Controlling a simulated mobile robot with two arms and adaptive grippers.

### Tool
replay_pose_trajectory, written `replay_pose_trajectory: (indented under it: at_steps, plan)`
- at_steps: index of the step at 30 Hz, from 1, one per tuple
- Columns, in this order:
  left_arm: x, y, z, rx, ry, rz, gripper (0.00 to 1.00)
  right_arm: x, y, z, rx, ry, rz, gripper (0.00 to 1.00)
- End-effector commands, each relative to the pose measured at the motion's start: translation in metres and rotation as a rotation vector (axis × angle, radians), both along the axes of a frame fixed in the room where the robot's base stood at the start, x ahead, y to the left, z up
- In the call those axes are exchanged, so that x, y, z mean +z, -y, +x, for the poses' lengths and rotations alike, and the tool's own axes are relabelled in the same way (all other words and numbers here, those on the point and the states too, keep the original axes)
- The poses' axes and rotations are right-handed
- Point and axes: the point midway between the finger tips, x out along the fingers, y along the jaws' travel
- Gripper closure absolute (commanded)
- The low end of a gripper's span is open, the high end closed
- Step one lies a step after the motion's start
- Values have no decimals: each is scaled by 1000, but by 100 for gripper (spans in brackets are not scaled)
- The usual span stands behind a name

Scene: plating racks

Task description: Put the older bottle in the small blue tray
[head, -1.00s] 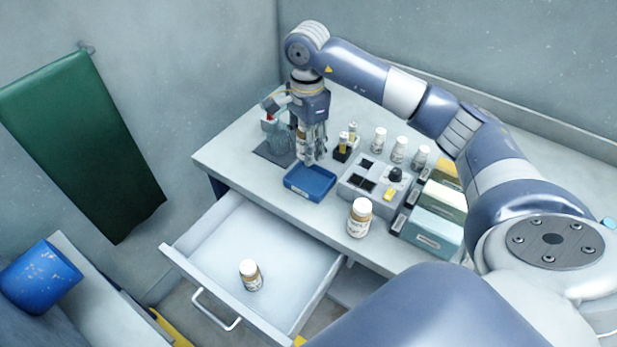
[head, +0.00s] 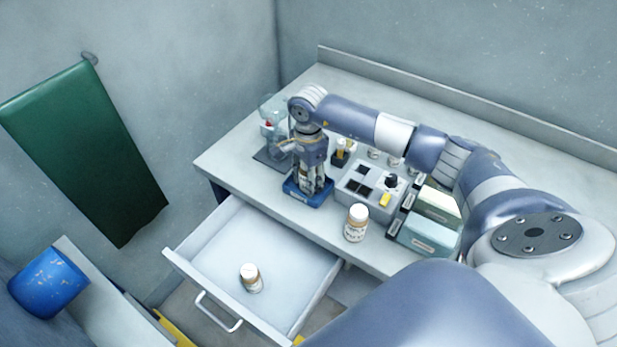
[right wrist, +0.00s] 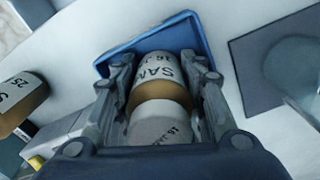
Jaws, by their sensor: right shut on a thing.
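My right gripper (head: 314,192) points down over the small blue tray (head: 293,196) on the bench. In the right wrist view it (right wrist: 165,90) is shut on a brown bottle (right wrist: 160,72) with a white cap and a label with partly readable writing. The tray (right wrist: 205,35) shows behind and around this bottle; I cannot tell whether the bottle touches its floor. Another white-capped bottle (head: 356,222) stands upright on the bench near the front edge; its label starts with 25 in the right wrist view (right wrist: 22,98). My left gripper is not in view.
The open drawer (head: 215,255) holds another white-capped bottle (head: 251,278). A grey block with wells (head: 360,186) is right of the tray, then several boxes (head: 432,237). A clear apparatus on a dark mat (head: 270,160) stands behind the tray, to the left.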

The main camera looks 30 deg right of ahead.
Motion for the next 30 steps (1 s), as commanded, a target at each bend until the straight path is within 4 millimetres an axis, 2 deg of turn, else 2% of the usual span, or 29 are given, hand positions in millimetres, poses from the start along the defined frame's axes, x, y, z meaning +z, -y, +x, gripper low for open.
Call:
replay_pose_trajectory:
  at_steps: [3, 4, 5, 14, 17, 19, 23, 30]
  plan:
    - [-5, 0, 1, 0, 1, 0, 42, -4, 0, 0, 0, 0, 0, 86]
    - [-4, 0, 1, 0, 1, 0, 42, -3, 0, 0, 0, 0, 0, 57]
    - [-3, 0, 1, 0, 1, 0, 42, -2, 0, 0, 0, 0, 0, 54]
    - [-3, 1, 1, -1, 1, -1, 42, -2, 0, 0, 0, 0, 0, 54]
    - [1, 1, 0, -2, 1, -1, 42, 2, 0, 0, 0, 0, 0, 54]
    - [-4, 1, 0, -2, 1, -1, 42, 6, 0, 1, 0, 4, 0, 54]
    - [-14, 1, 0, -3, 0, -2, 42, 30, 0, 2, 1, 8, -1, 54]
    - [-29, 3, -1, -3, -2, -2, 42, 82, 0, 2, 1, 7, 0, 54]
